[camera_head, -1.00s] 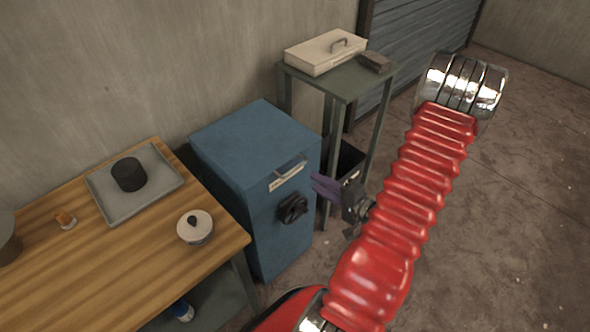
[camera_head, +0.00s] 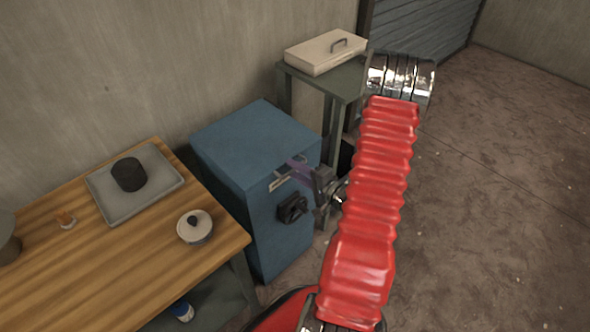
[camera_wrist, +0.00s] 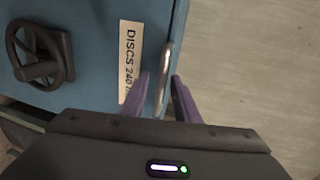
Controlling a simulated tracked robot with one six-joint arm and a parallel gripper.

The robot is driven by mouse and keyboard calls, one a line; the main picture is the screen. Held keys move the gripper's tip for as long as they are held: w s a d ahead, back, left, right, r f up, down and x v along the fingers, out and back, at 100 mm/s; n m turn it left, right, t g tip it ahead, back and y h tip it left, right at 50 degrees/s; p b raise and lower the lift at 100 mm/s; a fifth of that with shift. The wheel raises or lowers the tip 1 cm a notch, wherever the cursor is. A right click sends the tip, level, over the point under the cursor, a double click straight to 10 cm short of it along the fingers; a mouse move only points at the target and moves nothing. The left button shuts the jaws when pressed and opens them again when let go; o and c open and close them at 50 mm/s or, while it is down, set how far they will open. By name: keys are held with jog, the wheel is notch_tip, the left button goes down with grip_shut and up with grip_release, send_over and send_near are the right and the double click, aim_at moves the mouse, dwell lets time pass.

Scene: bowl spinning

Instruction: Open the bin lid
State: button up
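The blue bin (camera_head: 262,150) stands beside the wooden table, its flat lid (camera_head: 255,140) down. A metal bar handle (camera_wrist: 164,75) and a pale label reading "DISCS 240" (camera_wrist: 132,60) are near the top of its front. A dark handwheel (camera_head: 292,209) is below them; it also shows in the wrist view (camera_wrist: 38,55). My gripper (camera_wrist: 160,78) has two purple fingers, open, one on each side of the handle, with a visible gap at least on the right. In the head view my gripper (camera_head: 298,168) is at the bin's upper front and partly hides the handle.
The wooden table (camera_head: 110,265) at left holds a grey tray (camera_head: 160,185) with a black cylinder (camera_head: 128,174) and a lidded white pot (camera_head: 195,227). A green stand (camera_head: 330,83) with a beige case (camera_head: 325,52) is behind the bin. Floor at right is clear.

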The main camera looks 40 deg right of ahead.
jog(key=shift+w, duration=0.3)
jog(key=shift+c, duration=0.5)
jog(key=shift+f, duration=0.1)
grip_shut()
